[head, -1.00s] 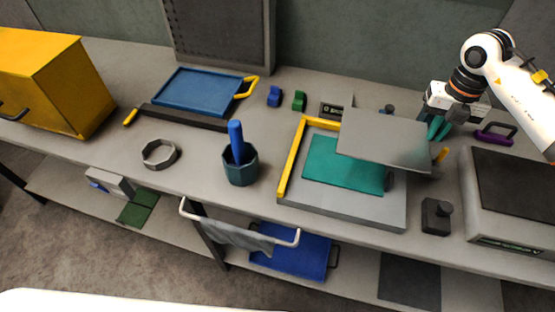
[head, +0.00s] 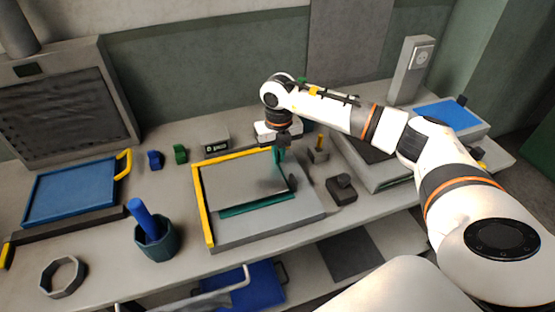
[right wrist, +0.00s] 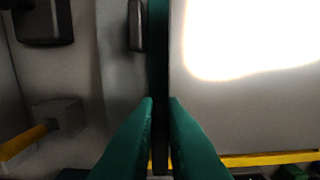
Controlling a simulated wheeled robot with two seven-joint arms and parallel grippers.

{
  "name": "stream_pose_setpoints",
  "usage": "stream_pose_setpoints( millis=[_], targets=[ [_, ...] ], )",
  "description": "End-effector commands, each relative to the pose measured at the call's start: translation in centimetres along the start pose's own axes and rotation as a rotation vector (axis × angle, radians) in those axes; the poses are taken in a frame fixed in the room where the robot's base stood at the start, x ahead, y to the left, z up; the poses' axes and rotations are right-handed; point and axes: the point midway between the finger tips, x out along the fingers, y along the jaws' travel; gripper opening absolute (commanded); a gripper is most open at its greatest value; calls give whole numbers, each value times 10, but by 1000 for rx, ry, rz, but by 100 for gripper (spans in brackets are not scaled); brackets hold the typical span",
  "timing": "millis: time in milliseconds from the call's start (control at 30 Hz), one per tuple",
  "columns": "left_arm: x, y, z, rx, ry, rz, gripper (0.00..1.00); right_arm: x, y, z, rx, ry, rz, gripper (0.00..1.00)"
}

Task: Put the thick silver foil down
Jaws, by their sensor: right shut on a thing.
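The thick silver foil is a flat grey sheet (head: 235,180). It covers most of the green mat (head: 258,208) on the grey board (head: 275,229), with a green strip showing along its front edge. My right gripper (head: 281,156) is shut on the foil's right side. In the right wrist view its green fingers (right wrist: 160,125) meet at the edge of the sheet (right wrist: 240,115), which has a bright glare. The sheet lies level and low; I cannot tell whether it touches the mat. My left gripper is not in view.
A yellow rail (head: 204,205) borders the board's left and back. A green cup with a blue handle (head: 155,240) stands to the left. A dark block with a knob (head: 341,190) is close on the right. A blue tray (head: 72,192) lies farther left.

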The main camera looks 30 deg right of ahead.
Motion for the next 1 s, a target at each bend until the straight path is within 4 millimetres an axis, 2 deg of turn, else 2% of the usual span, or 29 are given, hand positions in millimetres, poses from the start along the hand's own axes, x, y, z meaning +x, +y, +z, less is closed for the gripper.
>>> stream_pose_setpoints(
  millis=[200, 567, 600, 700, 1000],
  targets=[
    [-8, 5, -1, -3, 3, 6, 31, 28, 1, 1, 1, -4, 2, 0],
    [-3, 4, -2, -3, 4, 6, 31, 34, 0, 0, 1, -1, 1, 0],
    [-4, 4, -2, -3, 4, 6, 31, 33, 1, 1, 1, -2, 1, 16],
    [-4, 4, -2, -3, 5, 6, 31, 33, 1, 1, 1, -2, 2, 31],
    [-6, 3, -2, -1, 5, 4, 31, 31, 1, 1, 1, -2, 1, 31]
  ],
)
